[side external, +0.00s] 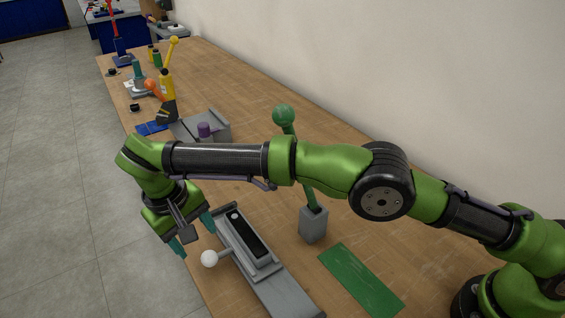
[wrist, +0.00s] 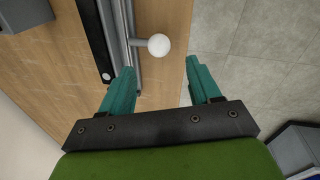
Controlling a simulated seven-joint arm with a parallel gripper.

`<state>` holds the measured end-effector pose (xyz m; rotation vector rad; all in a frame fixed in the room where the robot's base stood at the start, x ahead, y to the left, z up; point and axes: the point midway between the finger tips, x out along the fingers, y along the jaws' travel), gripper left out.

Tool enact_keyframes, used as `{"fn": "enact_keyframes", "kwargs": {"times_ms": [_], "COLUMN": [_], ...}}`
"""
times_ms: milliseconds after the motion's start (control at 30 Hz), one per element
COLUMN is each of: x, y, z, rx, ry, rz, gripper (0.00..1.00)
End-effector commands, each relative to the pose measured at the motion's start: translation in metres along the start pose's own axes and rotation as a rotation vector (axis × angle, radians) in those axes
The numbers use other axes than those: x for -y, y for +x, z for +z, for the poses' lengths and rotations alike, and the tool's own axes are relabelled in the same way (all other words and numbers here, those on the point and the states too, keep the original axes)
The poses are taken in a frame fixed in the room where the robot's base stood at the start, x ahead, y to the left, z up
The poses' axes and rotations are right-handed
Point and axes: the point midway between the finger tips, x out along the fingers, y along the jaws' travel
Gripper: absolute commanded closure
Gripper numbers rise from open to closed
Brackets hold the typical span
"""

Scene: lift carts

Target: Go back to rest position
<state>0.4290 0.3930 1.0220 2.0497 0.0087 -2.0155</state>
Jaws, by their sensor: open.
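My gripper (side external: 194,236) is open and empty, with its teal fingers pointing down near the table's front edge. In the wrist view, my gripper (wrist: 160,85) shows its two fingers spread apart with nothing between them. Ahead of them is a white ball knob (wrist: 159,44) on a grey lift cart (wrist: 117,25). In the side view, the white knob (side external: 209,259) sticks out from the side of the grey cart (side external: 275,276), beside my gripper and apart from it.
A green-knobbed lever (side external: 284,116) stands on a grey block (side external: 313,224) behind my arm. A green plate (side external: 360,280) lies on the wooden table (side external: 235,85). Farther along are a grey fixture with a purple knob (side external: 204,130) and a yellow device (side external: 167,85). The floor (side external: 55,130) lies left.

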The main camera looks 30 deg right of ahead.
Motion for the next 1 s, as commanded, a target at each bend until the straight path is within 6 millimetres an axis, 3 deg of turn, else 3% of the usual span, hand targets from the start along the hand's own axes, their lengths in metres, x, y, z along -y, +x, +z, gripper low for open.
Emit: {"fn": "enact_keyframes", "kwargs": {"times_ms": [167,267,333,500,667,867,1000], "x": [0.025,0.041,0.029,-0.045,-0.109,-0.193,-0.252], "y": [-0.043,-0.1,-0.135,-0.17,-0.184,-0.18,-0.165], "z": [0.034,0.072,0.089,0.092,0.106,0.133,0.166], "rx": [0.122,0.257,0.296,0.17,0.044,-0.133,-0.272], "ry": [0.082,0.149,0.183,0.23,0.28,0.359,0.426], "rz": [-0.195,-0.372,-0.452,-0.505,-0.53,-0.52,-0.495], "gripper": [0.38,0.38,0.38,0.38,0.38,0.38,0.38]}}
